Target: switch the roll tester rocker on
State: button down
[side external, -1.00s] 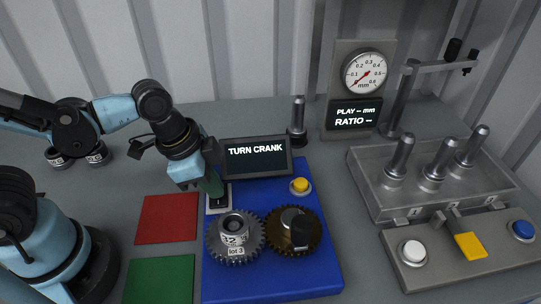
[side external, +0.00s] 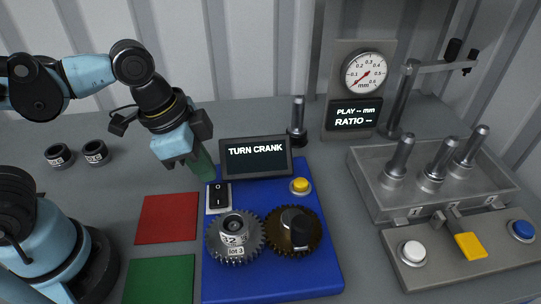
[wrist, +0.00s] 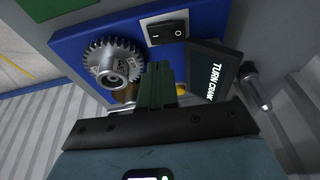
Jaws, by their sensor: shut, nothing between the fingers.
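The roll tester rocker (side external: 218,197) is a black switch in a white frame at the back left corner of the blue base plate (side external: 270,285). It also shows in the wrist view (wrist: 166,29), with marks on its black face. My gripper (side external: 204,168) is shut and empty, its green fingers above and just behind the rocker, apart from it. In the wrist view the shut fingers (wrist: 156,82) point toward the plate. The tester's display (side external: 255,157) reads "TURN CRANK". A grey gear (side external: 221,252) and a brown gear with a black crank (side external: 303,243) sit side by side on the plate.
A yellow button (side external: 299,186) is right of the display's foot. A metal post (side external: 297,120) stands behind it. Red (side external: 168,217) and green (side external: 160,280) squares lie left of the plate. A gauge stand (side external: 364,74) and a grey tray with pins (side external: 430,190) are at right.

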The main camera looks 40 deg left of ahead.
jog(key=s+d+v, duration=0.1)
jog(key=v, duration=0.6)
jog(key=shift+r, duration=0.3)
jog(key=shift+s, duration=0.1)
jog(key=w+a+f+n+t+y, duration=0.1)
jog(key=w+a+f+n+t, duration=0.1)
jog(key=w+a+n, duration=0.1)
jog(key=w+a+f+n+t+y, duration=0.1)
jog(key=w+a+f+n+t, duration=0.1)
jog(key=a+n, duration=0.4)
jog(key=shift+w+a+f, duration=0.85)
jog(key=shift+w, duration=0.15)
